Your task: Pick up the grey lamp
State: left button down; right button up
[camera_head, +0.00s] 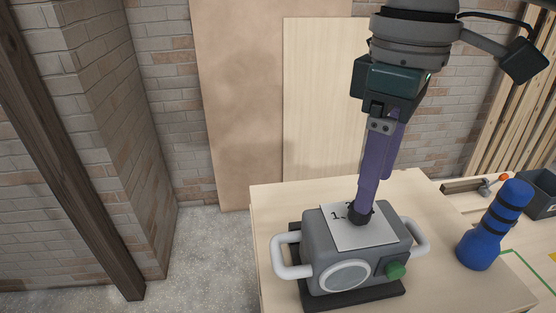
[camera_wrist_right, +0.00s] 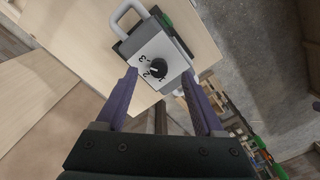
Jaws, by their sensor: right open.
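The grey lamp (camera_head: 320,245) is a boxy unit with a pale round lens on its front, a green knob (camera_head: 395,271) and light grey handles at both sides. It stands on a dark base on the wooden table. A white plate with numbers and a black dial lies on its top; the dial (camera_wrist_right: 158,67) shows in the right wrist view. My right gripper (camera_head: 366,204) points down from above, its purple fingers open and the tips close to the dial. I cannot tell whether they touch the lamp. My left gripper is not in view.
A blue object with black bands (camera_head: 490,228) stands on the table (camera_head: 445,285) to the right of the lamp. A dark bin (camera_head: 540,192) is at the far right. Brick walls and wooden boards (camera_head: 325,110) stand behind. Grey floor is clear to the left.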

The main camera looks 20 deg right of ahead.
aim_at(350, 247)
jog(key=f+p, duration=0.1)
jog(key=f, duration=0.2)
jog(key=f+p, duration=0.1)
jog(key=f, duration=0.1)
jog(key=shift+w+a+p, duration=0.15)
jog(key=shift+w+p, duration=0.15)
jog(key=shift+p, duration=0.05)
jog(key=shift+f, duration=0.4)
grip_shut()
jog(key=shift+w+r, duration=0.1)
dwell(0.6)
